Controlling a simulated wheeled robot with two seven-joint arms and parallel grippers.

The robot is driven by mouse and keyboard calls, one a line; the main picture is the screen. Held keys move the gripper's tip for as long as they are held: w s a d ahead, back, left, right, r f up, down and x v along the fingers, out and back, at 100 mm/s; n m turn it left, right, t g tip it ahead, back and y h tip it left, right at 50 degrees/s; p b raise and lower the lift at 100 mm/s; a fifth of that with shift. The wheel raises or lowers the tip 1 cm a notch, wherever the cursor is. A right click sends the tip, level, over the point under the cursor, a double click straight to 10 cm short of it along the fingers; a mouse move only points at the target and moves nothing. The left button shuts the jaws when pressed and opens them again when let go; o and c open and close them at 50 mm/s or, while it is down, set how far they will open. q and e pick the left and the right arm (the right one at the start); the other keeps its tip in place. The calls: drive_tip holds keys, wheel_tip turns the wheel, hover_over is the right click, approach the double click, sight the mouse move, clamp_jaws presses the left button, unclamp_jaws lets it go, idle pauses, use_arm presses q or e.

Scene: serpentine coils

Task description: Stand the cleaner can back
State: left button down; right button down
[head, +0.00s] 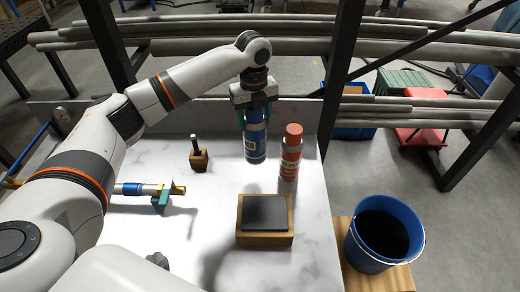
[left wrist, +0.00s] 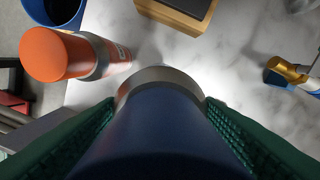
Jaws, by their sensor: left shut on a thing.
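A blue can (head: 256,148) with a pale label is upright in my left gripper (head: 254,112), towards the back right of the white table. In the left wrist view the blue can (left wrist: 160,125) fills the space between the green finger pads, which press on both its sides. The pads hide its upper part in the head view. I cannot tell whether its base touches the table. A red-orange can (head: 291,158) with a grey band stands upright just right of it, apart from it; it also shows in the left wrist view (left wrist: 60,55). My right gripper is not in view.
A wooden block with a dark top (head: 265,214) lies in front of the cans. A small wooden holder (head: 198,160) stands to the left, with a blue-and-silver tool (head: 140,189) nearer. A blue bucket (head: 383,238) stands beyond the right edge. Pipes run behind.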

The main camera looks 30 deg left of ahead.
sight(254, 139)
use_arm(q)
wheel_tip(254, 139, down, 4)
drive_tip(key=shift+s+r+p, duration=0.1)
drive_tip(key=shift+p, duration=0.35)
wheel_tip(254, 139, down, 4)
drive_tip(key=shift+r+p, duration=0.1)
drive_tip(key=shift+p, duration=0.5)
drive_tip(key=shift+f, duration=0.2)
drive_tip(key=shift+c, duration=2.1)
unclamp_jaws()
drive_tip(key=shift+f, duration=0.1)
